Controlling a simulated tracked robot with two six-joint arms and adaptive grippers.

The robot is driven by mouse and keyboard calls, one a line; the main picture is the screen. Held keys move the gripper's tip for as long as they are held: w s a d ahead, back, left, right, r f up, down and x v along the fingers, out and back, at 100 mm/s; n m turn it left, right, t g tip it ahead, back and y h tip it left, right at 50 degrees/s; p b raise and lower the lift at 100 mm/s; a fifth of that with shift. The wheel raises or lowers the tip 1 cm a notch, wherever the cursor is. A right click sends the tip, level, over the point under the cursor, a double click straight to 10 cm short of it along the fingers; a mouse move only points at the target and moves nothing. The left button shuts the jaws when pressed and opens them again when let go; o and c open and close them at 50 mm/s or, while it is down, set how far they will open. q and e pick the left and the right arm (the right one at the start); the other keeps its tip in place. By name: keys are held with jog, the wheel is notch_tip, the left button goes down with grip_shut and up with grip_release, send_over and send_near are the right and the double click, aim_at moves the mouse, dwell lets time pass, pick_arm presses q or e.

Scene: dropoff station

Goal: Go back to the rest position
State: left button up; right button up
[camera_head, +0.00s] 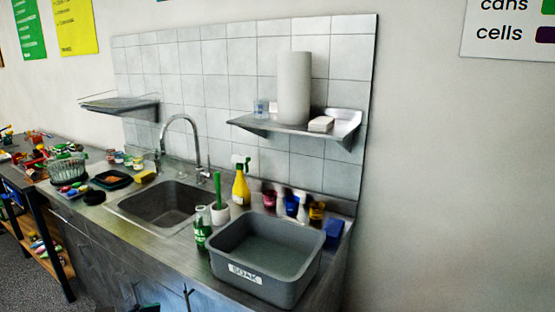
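Neither of my grippers can be made out in the head view. A small dark shape shows at the bottom edge, left of centre, and I cannot tell what it is. The task names no object. In front of me is a metal counter with a sink (165,205) and a curved tap (181,120). A grey bin labelled SOAK (265,258) stands on the counter right of the sink and looks empty.
A green bottle (201,232), a white pot with a green-handled brush (220,212) and a yellow spray bottle (241,186) stand near the bin. A wall shelf (290,124) holds a paper roll (294,88). A wire basket (67,168) and clutter fill the left.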

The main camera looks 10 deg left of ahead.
pick_arm(q)
jog(key=w+d+f+n+g, duration=0.1)
jog(key=w+d+f+n, duration=0.2)
jog(key=d+f, duration=0.65)
jog(key=w+d+f+n, duration=0.3)
jog(key=d+f, duration=0.3)
jog(key=d, duration=0.6)
jog(key=s+d+f+n+g+y, duration=0.1)
jog(key=s+d+f+g, duration=0.15)
jog(key=f, duration=0.25)
jog(key=s+d+f+n+g+y, duration=0.1)
jog(key=s+d+f, duration=0.1)
jog(key=s+f, duration=0.25)
jog(key=s+a+f+g+y, duration=0.1)
jog(key=s+f+g+y, duration=0.1)
jog(key=s+f, duration=0.2)
jog(key=s+a+f+g+y, duration=0.2)
jog(key=s+f+g, duration=0.1)
jog(key=s, duration=0.6)
jog(key=shift+s+f+g, duration=0.3)
jog(key=shift+f+g, duration=0.05)
jog(key=shift+f, duration=0.05)
